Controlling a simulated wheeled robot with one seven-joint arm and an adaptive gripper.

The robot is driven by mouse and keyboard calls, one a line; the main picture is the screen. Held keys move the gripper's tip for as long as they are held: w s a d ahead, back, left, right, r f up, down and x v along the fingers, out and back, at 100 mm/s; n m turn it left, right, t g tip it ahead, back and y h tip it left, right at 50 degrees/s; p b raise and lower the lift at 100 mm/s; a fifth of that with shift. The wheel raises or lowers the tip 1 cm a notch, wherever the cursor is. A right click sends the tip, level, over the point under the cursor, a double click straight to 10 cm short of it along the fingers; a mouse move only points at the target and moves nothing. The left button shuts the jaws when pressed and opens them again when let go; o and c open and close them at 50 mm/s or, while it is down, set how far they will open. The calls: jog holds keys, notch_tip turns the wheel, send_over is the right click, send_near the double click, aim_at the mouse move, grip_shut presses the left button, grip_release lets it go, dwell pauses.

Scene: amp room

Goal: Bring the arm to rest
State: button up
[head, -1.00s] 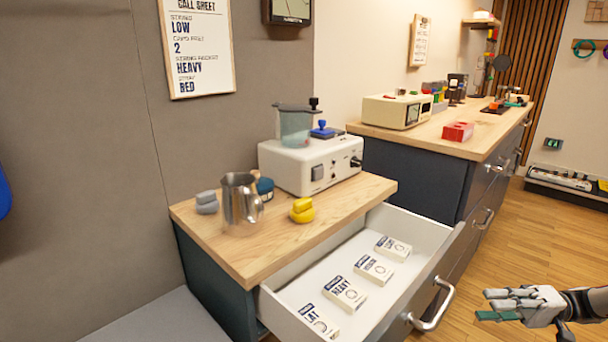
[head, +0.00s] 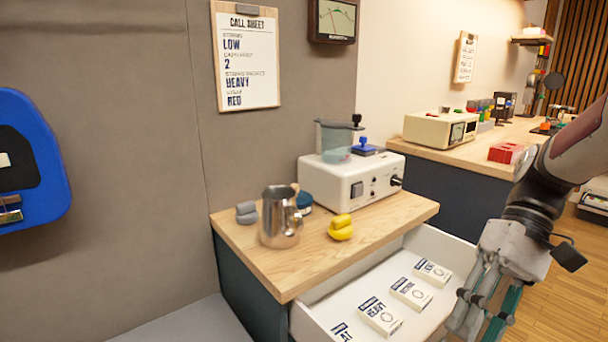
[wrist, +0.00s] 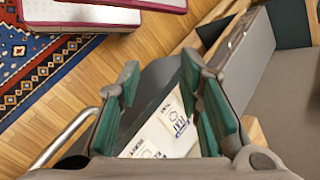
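My gripper (head: 484,312) hangs at the lower right of the head view, fingers pointing down, in front of the right end of the open drawer. In the wrist view its two green-padded fingers (wrist: 160,88) stand wide apart with nothing held between them. White string packets (wrist: 165,128) show beyond and between the fingers, lying in the drawer. My arm runs from the gripper up to the right edge of the head view.
The open white drawer (head: 318,322) holds several packets below a wooden top (head: 262,272). On the top stand a metal pitcher (head: 279,222), yellow object (head: 341,228), grey object (head: 246,212) and white machine (head: 350,186). A long counter (head: 460,158) stands behind. A rug (wrist: 45,70) lies left in the wrist view.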

jog(key=s+a+r+t+h, duration=0.1)
jog(key=s+a+t+h, duration=0.2)
jog(key=s, duration=0.5)
jog(key=s+a+t+h, duration=0.2)
jog(key=s+t+h, duration=0.1)
jog(key=s, duration=0.6)
notch_tip(320, 180, up, 28)
jog(key=t+p, duration=0.3)
jog(key=p, duration=2.3)
jog(key=shift+w+d+t, duration=0.25)
jog(key=shift+d+t, duration=0.05)
